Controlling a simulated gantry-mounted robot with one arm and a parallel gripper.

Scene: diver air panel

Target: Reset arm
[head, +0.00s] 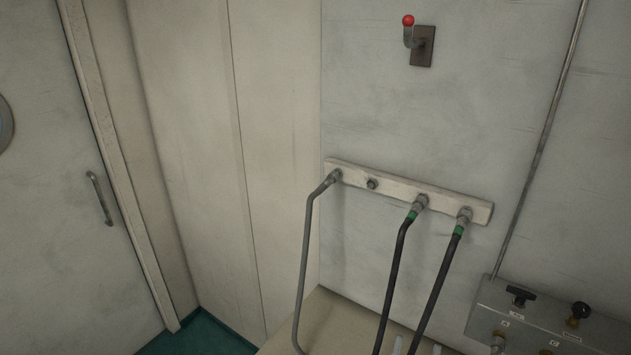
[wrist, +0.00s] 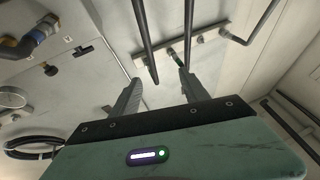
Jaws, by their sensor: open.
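My gripper (wrist: 160,82) shows in the wrist view with its two grey fingers apart and nothing clearly held between them. It is out of sight in the head view. Two black hoses (wrist: 145,40) cross the wrist view from the top edge towards the fingertips; I cannot tell how close they are to the fingers. In the head view, the left black hose (head: 394,275) and the right black hose (head: 440,285) hang from a pale wall rail (head: 395,187), each with a green band near its top.
A grey hose (head: 304,250) hangs at the rail's left end, beside a bare fitting (head: 372,184). A red-knobbed lever (head: 409,30) is on the wall above. A valve box (head: 550,320) is at the lower right. A door with a handle (head: 100,198) is at the left.

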